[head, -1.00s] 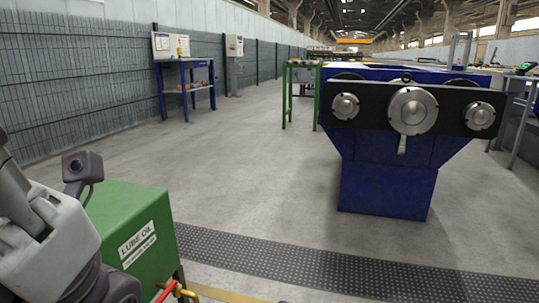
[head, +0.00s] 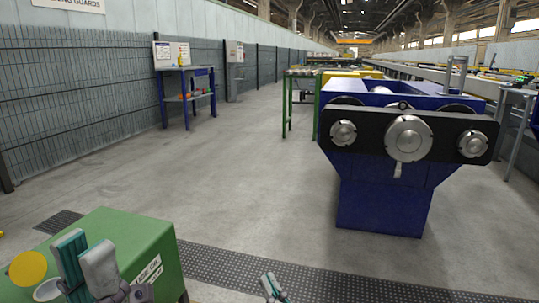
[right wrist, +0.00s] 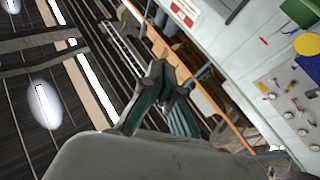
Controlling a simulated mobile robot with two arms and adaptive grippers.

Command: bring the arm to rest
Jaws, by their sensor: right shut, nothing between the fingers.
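My left gripper (head: 82,250) shows at the lower left of the head view, in front of the green lube oil box (head: 115,238). Its grey fingers with teal pads point up and stand side by side; the angle does not show whether they are apart. My right gripper (head: 272,285) shows only at the bottom edge of the head view, fingers pointing up, over the floor. In the right wrist view, the right gripper (right wrist: 163,72) has its fingertips together with nothing between them. Most of both arms is out of view.
A blue machine (head: 385,200) with a black front plate and round metal hubs stands at the right. A green-legged table (head: 286,105) and a blue bench (head: 187,98) stand farther back. The middle floor is clear.

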